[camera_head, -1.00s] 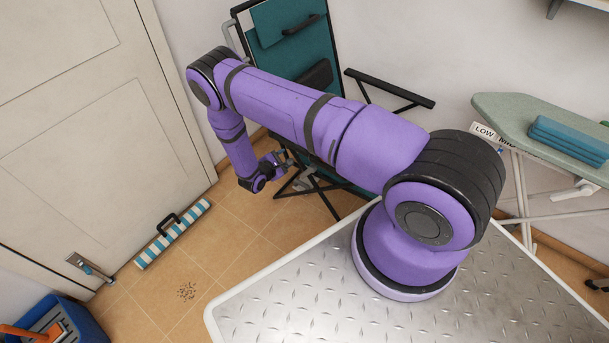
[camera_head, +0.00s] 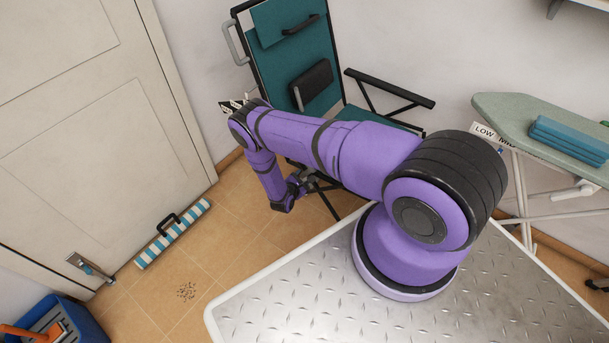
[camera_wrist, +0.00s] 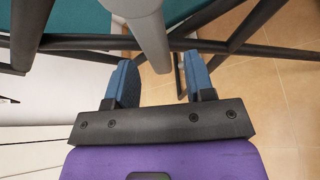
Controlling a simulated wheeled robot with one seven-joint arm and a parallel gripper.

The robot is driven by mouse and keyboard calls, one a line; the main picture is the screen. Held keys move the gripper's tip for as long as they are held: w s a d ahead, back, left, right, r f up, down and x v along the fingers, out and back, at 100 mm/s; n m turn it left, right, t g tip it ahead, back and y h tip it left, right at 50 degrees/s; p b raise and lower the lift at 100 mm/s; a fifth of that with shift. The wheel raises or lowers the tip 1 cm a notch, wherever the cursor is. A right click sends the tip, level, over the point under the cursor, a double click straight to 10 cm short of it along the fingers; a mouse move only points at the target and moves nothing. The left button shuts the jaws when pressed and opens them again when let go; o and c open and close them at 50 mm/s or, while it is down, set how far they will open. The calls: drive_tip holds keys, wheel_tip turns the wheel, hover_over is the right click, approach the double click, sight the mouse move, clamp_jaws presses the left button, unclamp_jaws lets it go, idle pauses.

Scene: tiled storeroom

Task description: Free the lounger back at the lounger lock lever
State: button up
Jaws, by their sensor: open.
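The lounger (camera_head: 281,55) stands against the back wall, with teal fabric on a black frame. A grey curved bar (camera_head: 234,42) shows at the upper left of its back; I cannot tell whether it is the lock lever. My gripper (camera_head: 305,183) is low in front of the lounger, partly hidden by its small size. In the wrist view my gripper (camera_wrist: 159,84) is open, with blue fingers. A light grey bar with a rounded end (camera_wrist: 149,28) reaches down between the fingertips, perhaps the lever; contact is unclear. Dark frame tubes (camera_wrist: 90,43) cross beyond the fingers.
An ironing board (camera_head: 510,107) with folded blue towels (camera_head: 568,138) stands at right. Tiled floor before the door is mostly free.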

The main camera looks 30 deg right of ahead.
sight(303, 176)
drive_tip(key=shift+x, duration=1.7)
clamp_jaws()
